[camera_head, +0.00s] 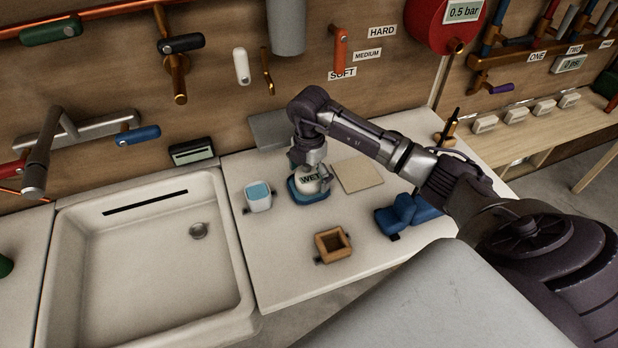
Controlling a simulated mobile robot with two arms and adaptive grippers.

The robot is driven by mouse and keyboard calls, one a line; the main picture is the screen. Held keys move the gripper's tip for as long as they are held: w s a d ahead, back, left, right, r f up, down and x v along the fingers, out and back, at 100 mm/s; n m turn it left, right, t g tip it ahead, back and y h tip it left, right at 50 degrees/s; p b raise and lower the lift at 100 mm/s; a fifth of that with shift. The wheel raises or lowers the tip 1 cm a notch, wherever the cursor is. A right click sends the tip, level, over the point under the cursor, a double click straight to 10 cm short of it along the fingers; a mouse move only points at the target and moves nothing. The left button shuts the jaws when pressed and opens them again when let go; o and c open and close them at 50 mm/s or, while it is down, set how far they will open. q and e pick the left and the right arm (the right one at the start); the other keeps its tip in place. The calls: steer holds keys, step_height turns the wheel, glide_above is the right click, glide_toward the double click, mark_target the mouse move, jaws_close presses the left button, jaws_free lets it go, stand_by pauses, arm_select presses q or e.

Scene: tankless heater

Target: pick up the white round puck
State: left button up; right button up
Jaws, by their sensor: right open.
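The white round puck (312,184), marked "WET", sits in a blue base (305,203) on the white counter right of the sink. My right gripper (313,174) comes in from the right and points down at the puck. Its fingers are open and reach down to the puck's top and sides. Whether they touch it cannot be told. The gripper hides the back of the puck. My left gripper is not in view.
A white cup with a blue top (258,196) stands left of the puck. A wooden box (332,245) and a blue block (408,214) stand nearer. A beige square (358,174) lies to its right. The sink (160,240) is at left, with wall pipes and valves behind.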

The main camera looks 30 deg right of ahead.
mark_target(309, 173)
steer(key=c, duration=1.4)
steer(key=shift+r, duration=0.15)
steer(key=shift+w+r, duration=0.1)
steer(key=shift+r, duration=0.45)
step_height(309, 173, up, 3)
steer(key=shift+f+b, duration=0.1)
steer(key=shift+b, duration=0.7)
steer(key=s+d+r+b, duration=0.2)
steer(key=s+d+r, duration=0.4)
steer(key=s, duration=0.4)
steer(key=shift+r+b, duration=0.35)
steer(key=shift+r, duration=0.1)
